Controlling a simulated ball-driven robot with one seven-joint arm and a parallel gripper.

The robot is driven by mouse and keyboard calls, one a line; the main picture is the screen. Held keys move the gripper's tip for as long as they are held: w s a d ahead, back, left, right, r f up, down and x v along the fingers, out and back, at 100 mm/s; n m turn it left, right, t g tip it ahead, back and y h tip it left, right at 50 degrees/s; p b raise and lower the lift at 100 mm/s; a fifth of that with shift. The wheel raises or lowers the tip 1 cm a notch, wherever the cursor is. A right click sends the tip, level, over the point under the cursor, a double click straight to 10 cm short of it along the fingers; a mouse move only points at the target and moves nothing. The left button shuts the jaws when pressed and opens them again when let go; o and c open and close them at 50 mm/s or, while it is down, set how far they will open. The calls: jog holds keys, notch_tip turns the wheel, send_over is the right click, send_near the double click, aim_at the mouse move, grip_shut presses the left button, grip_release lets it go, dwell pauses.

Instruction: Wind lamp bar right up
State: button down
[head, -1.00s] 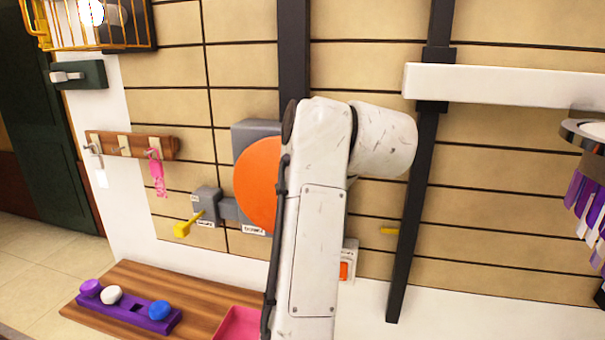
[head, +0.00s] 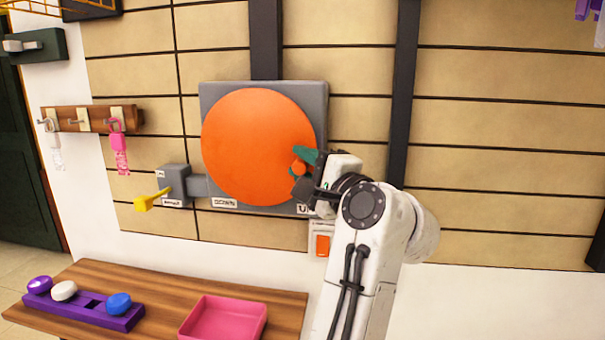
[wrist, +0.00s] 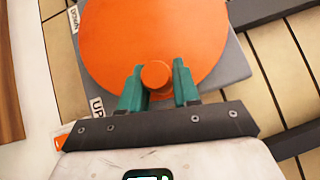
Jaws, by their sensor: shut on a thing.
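A round orange wheel (head: 252,140) is mounted on a grey plate on the wall; it fills the top of the wrist view (wrist: 150,35). Its small orange knob (wrist: 156,74) stands at the wheel's right edge in the head view. My gripper (head: 302,168) is shut on this knob, with a teal finger on each side of it. Labels reading DOWN (head: 224,203) and UP (wrist: 96,107) sit along the plate's lower edge. The lamp bar is out of view; only purple lamp pieces (head: 588,10) show at the top right corner.
A yellow lever (head: 153,199) sticks out from a grey box (head: 174,186) left of the wheel. An orange switch (head: 322,243) is below my gripper. A hook rail (head: 92,118) holds a pink tag. A wooden table (head: 170,290) carries a pink tray (head: 223,320) and a purple block (head: 95,311).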

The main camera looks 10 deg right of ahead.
jog(key=shift+w+a+f+m+t+b, duration=0.1)
jog(key=shift+a+f+m+t+b, duration=0.2)
jog(key=shift+f+m+t+b, duration=0.35)
jog(key=shift+w+a+f+m+t+b, duration=0.1)
jog(key=shift+a+f+m+t+b, duration=0.3)
jog(key=shift+f+b, duration=0.5)
jog(key=shift+w+a+f+m+t+b, duration=0.15)
jog(key=shift+f+m+t+b, duration=0.2)
jog(key=shift+f+m+b, duration=0.4)
jog(key=shift+f, duration=0.15)
jog(key=shift+a, duration=0.1)
jog(key=c, duration=0.9)
grip_release()
jog(key=shift+a, duration=0.1)
jog(key=shift+s+d, duration=0.1)
jog(key=shift+d, duration=0.1)
jog(key=v, duration=1)
jog(key=shift+s, duration=0.3)
jog(key=shift+d+f, duration=0.1)
